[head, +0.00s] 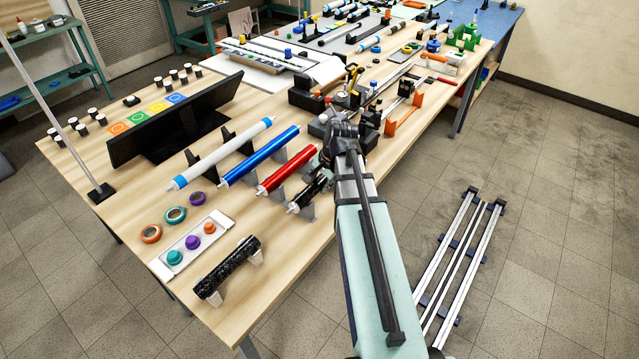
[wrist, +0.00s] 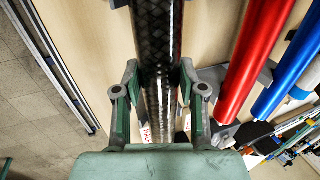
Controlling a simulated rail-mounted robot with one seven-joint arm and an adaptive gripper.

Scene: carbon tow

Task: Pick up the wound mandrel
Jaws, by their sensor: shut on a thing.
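The wound mandrel (head: 309,193), a black tube with a woven carbon look and a pale end tip, lies beside the red roller at the table's right edge. It also shows in the wrist view (wrist: 157,45), running lengthwise between the fingers. My gripper (wrist: 159,78) is shut on it, one finger on each side. In the head view my arm hides the gripper's fingers and the mandrel's far part. A grey support stands at its near end; I cannot tell whether the mandrel rests on it or is just above.
A red roller (head: 286,170), a blue roller (head: 260,157) and a white roller (head: 222,154) lie parallel to the left. Another black woven tube (head: 228,268) sits on supports at the near corner. Rails (head: 462,250) lie on the floor at right.

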